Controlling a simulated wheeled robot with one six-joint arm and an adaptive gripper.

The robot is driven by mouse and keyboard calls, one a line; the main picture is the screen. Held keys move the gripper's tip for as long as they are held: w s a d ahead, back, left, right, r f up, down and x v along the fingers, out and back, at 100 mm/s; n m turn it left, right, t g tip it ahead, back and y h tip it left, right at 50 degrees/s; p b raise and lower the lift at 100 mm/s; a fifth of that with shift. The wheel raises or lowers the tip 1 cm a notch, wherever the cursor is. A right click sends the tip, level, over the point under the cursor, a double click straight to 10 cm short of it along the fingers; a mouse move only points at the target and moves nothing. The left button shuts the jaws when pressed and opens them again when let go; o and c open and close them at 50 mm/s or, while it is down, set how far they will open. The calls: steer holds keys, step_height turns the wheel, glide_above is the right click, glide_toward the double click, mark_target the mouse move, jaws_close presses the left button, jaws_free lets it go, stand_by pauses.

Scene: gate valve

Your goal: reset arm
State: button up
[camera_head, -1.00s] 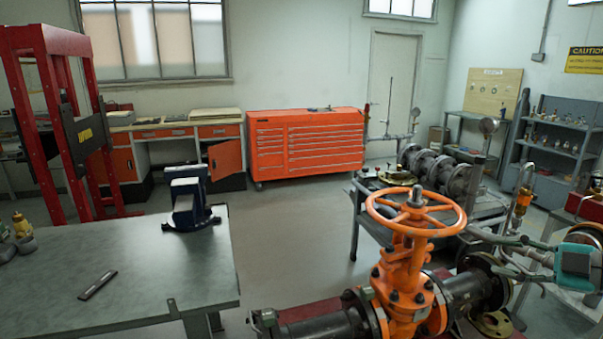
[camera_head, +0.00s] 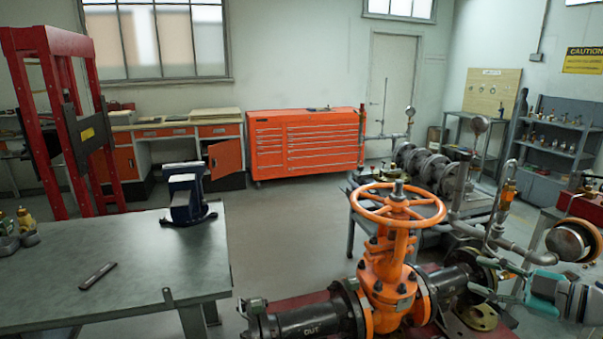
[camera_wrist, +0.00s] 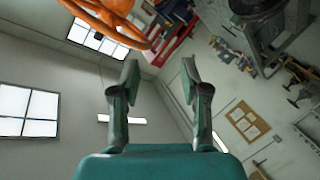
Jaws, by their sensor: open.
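The orange gate valve (camera_head: 388,268) stands upright in the lower right of the head view, with its orange handwheel (camera_head: 398,204) on top and dark flanged pipe on both sides. My teal gripper (camera_head: 500,283) is right of the valve, below handwheel level, its fingers toward the valve's right-hand pipe. In the wrist view its two fingers (camera_wrist: 160,78) are spread apart with nothing between them. Part of an orange ring-like piece (camera_wrist: 112,22), which looks like the handwheel, shows at the top left there, apart from the fingers.
A grey workbench (camera_head: 130,285) with a blue vise (camera_head: 186,195) is at the left. Pipework and a gauge (camera_head: 480,125) rise behind my gripper, on and near a cart. An orange tool chest (camera_head: 305,143) stands at the back wall. Open floor lies between bench and valve.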

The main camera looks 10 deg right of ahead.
steer(key=s+a+f+m+t+h, duration=0.15)
steer(key=a+f+m, duration=0.25)
steer(key=f, duration=0.5)
steer(key=a+f+m+h, duration=0.2)
steer(key=a+f+m, duration=0.2)
steer(key=f, duration=0.5)
steer(key=s+a+f+m+h, duration=0.4)
steer(key=s+a+f+m, duration=0.25)
steer(key=s+f, duration=0.45)
steer(key=s+a+f+m+h, duration=0.1)
steer(key=s+a+f, duration=0.15)
steer(key=s, duration=0.45)
steer(key=s+a+f+h, duration=0.1)
steer(key=s+a, duration=0.2)
steer(key=s, duration=0.4)
steer(key=s+a+r, duration=0.1)
steer(key=s+r, duration=0.3)
steer(key=s, duration=0.3)
steer(key=s+a+r+y, duration=0.1)
steer(key=s+r, duration=0.3)
steer(key=s, duration=0.4)
steer(key=shift+s+a+n, duration=0.3)
steer(key=shift+a+n, duration=0.05)
steer(key=shift+n, duration=0.1)
